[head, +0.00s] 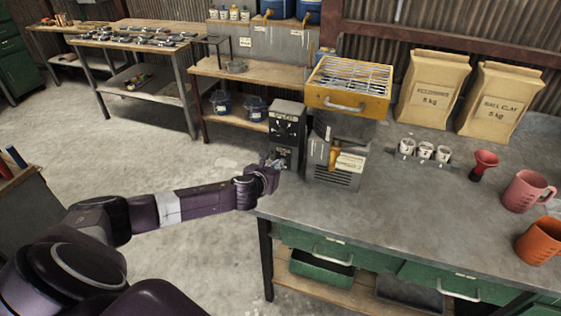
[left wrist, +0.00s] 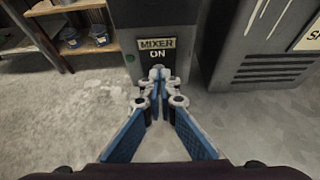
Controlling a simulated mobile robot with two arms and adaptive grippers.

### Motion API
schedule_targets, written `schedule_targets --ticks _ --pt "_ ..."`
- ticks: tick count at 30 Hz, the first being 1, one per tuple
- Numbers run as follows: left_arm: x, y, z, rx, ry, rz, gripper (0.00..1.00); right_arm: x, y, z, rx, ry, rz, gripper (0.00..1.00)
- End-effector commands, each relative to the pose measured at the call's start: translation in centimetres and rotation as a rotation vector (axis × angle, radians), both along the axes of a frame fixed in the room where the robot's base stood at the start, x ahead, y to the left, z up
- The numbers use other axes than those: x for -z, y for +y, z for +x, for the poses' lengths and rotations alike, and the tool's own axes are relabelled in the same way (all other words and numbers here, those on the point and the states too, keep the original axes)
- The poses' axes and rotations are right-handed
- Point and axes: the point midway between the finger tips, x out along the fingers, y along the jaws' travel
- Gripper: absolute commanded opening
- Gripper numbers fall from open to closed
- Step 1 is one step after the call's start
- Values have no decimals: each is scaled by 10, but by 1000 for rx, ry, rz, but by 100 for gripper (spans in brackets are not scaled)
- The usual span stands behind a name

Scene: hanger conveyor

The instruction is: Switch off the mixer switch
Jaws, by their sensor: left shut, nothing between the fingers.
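The mixer switch box (head: 287,122) is a dark grey upright box at the bench's left end. In the left wrist view its dark front carries a label plate (left wrist: 156,44) reading "MIXER", with "ON" below it. My left gripper (head: 275,164) is at the lower front of the box in the head view. In the left wrist view the left gripper (left wrist: 157,74) has its blue fingers closed together, with nothing between them. Its tips are just under the word "ON" and cover what lies behind them. I cannot tell whether they touch it. My right gripper is in neither view.
A grey machine with a yellow mesh-topped tray (head: 347,88) stands right beside the box. Paper sacks (head: 432,88), small cups (head: 425,151), a red funnel (head: 484,164) and a pink jug (head: 525,190) stand on the grey bench (head: 400,210). Open floor lies left of the bench.

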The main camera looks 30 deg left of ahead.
Motion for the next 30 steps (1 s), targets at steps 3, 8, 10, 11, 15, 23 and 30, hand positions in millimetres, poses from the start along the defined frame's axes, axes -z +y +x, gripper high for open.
schedule_targets --ticks 3,8,10,11,15,23,30 --pt "-5 -3 -11 2 3 -1 0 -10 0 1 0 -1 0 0" --pt "-8 -6 -23 2 4 -1 0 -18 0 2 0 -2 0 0" --pt "-10 -7 -28 3 3 1 0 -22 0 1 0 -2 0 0" --pt "-10 -8 -30 2 3 1 0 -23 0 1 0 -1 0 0" --pt "-11 -9 -36 2 2 1 0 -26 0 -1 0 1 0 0" --pt "-10 -10 -37 2 2 1 0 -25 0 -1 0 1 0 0" --pt "-10 -10 -37 3 2 0 0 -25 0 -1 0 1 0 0"
